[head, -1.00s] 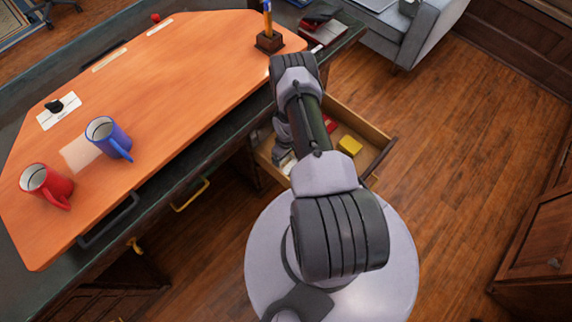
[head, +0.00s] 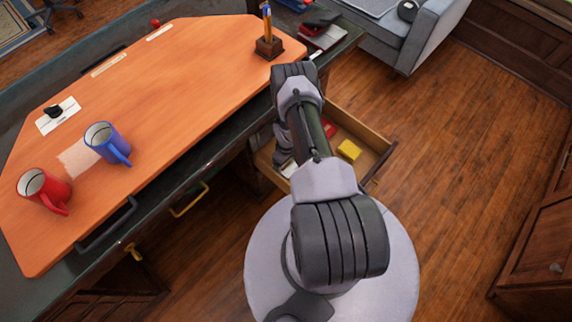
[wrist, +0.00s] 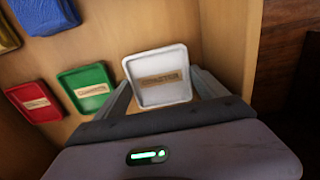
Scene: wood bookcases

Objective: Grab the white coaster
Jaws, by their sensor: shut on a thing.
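The white coaster (wrist: 160,80) is a square with rounded corners, a raised rim and a tan label. In the wrist view it sits between the two fingers of my gripper (wrist: 165,88), which are shut on its sides. It is over the wooden drawer floor; I cannot tell whether it is lifted. In the head view, a small pale patch in the open drawer (head: 374,172) beside my arm may be the coaster, but my arm hides most of that area.
In the drawer lie a green coaster (wrist: 88,87), a red coaster (wrist: 33,102), a blue one (wrist: 45,14) and a yellow block-like item (head: 348,150). The drawer wall is close on the right. A desk (head: 170,90) bears a red mug (head: 42,188) and a blue mug (head: 104,143).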

